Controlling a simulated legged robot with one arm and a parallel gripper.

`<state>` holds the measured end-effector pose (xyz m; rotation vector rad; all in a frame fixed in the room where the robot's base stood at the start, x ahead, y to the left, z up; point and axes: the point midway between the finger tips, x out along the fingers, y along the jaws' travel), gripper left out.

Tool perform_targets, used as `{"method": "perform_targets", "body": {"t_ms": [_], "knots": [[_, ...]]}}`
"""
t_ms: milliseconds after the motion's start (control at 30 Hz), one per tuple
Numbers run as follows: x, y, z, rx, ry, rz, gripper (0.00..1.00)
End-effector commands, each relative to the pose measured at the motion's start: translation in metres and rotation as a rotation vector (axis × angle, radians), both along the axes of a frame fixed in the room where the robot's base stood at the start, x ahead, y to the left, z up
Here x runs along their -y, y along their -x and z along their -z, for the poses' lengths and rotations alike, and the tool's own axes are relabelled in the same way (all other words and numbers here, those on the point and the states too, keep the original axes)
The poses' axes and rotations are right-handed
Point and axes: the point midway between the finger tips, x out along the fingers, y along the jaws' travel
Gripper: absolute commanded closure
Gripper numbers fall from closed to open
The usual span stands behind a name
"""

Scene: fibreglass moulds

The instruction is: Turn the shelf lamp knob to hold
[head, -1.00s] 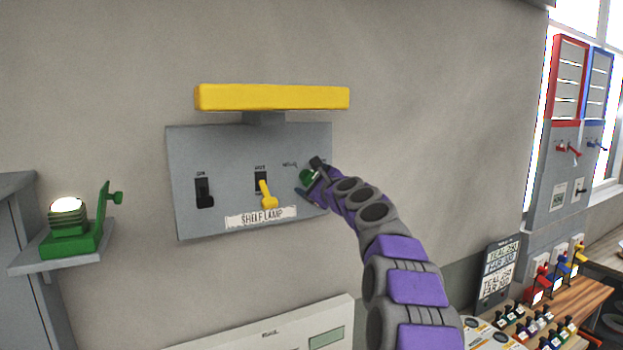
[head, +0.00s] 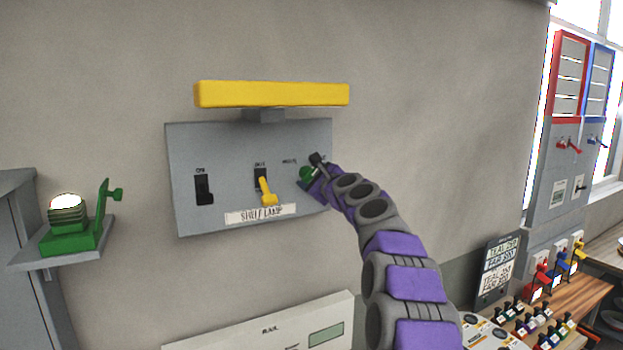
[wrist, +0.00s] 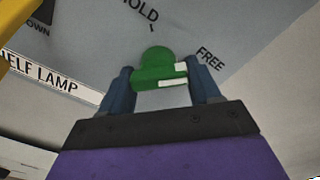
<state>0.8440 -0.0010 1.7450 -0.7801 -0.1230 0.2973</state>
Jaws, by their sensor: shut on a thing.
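The shelf lamp panel (head: 225,165) is a grey wall plate with a "SHELF LAMP" label (head: 260,214). Its green knob (head: 306,174) is at the right side and also shows in the wrist view (wrist: 155,66), with white patches on its right part. The word HOLD (wrist: 140,10) is printed above the knob and FREE (wrist: 210,58) to its right. My gripper (head: 312,178) is at the knob. In the wrist view its blue fingers (wrist: 162,84) are on both sides of the knob, shut on it. Which mark the knob points at is not clear.
A yellow lever (head: 267,190) and a black switch (head: 203,188) sit on the same panel, left of my gripper. A yellow bar (head: 270,95) juts out above. A green lamp (head: 70,230) stands on a small shelf at left. Wall right of the panel is bare.

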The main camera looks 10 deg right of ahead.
Motion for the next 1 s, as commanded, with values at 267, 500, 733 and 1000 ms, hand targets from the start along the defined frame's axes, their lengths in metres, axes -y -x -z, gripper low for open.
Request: {"method": "perform_targets", "body": {"t_ms": [267,500,733,1000], "knots": [[-0.0005,-0.0005,0.0022,0.018,0.065,-0.001,0.68],[-0.0002,-0.0005,0.0012,0.072,0.224,-0.001,0.68],[-0.0003,-0.0003,0.0009,0.138,0.429,-0.004,0.68],[0.0007,-0.0015,0.0016,0.215,0.675,-0.002,0.68]]}}
